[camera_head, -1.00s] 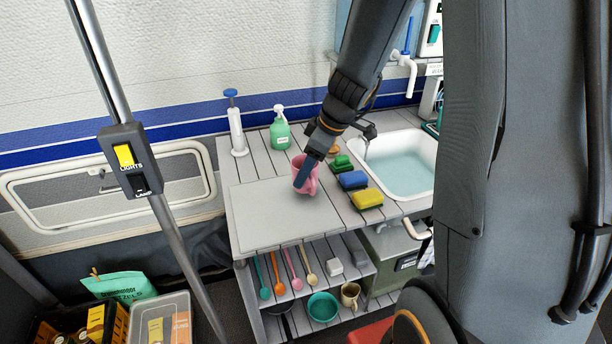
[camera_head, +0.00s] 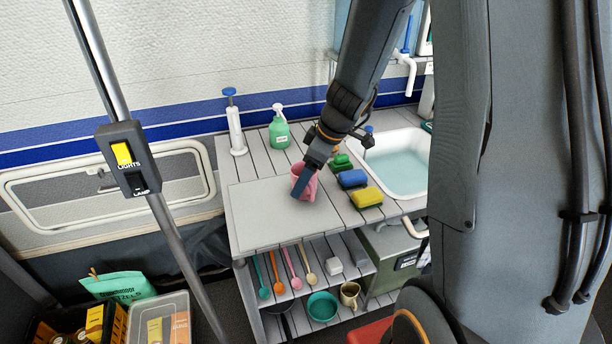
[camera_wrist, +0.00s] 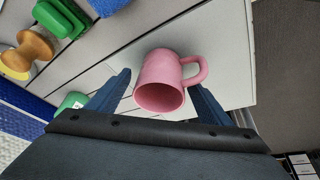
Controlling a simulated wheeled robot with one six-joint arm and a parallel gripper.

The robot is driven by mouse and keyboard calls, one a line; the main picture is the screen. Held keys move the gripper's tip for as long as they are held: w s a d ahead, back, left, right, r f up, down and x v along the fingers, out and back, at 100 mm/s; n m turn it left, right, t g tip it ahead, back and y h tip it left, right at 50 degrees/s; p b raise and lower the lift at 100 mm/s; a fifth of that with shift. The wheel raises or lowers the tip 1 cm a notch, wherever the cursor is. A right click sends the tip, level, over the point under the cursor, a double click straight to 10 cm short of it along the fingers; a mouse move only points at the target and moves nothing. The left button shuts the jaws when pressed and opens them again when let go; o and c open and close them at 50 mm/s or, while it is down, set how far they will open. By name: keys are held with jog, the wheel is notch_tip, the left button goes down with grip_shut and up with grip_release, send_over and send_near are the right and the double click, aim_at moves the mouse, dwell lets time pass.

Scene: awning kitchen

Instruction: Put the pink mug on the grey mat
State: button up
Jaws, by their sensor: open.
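The pink mug (camera_head: 311,188) is at the right part of the grey mat (camera_head: 262,220), partly hidden behind my fingers in the head view. The wrist view shows the mug (camera_wrist: 160,75) with its mouth toward the camera and its handle to the right. My gripper (camera_head: 301,192) is open around it. In the wrist view, my gripper (camera_wrist: 158,92) has one finger on each side of the mug, with a gap at the left finger. The right finger passes close by the handle. The mug appears to stand on the mat, but its base contact is hidden.
Blue (camera_head: 352,179), yellow (camera_head: 367,197) and green (camera_head: 341,162) sponges lie right of the mug, beside the sink (camera_head: 402,165). A green soap bottle (camera_head: 280,132) and a white pump (camera_head: 236,135) stand behind the mat. The mat's left side is clear.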

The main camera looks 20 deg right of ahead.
jog(key=shift+r+p, duration=0.25)
jog(key=shift+p, duration=0.05)
jog(key=b+v, duration=0.2)
jog(key=v, duration=0.9)
jog(key=s+a+f+m+g+h, duration=0.1)
jog(key=s+a+f+m, duration=0.1)
jog(key=s+f+m, duration=0.2)
jog(key=s+a+f+m+g+h, duration=0.1)
jog(key=s+f+m, duration=0.3)
jog(key=s, duration=0.7)
jog(key=shift+a+f+m+h, duration=0.15)
jog(key=shift+a+m+h, duration=0.5)
jog(key=shift+m, duration=0.55)
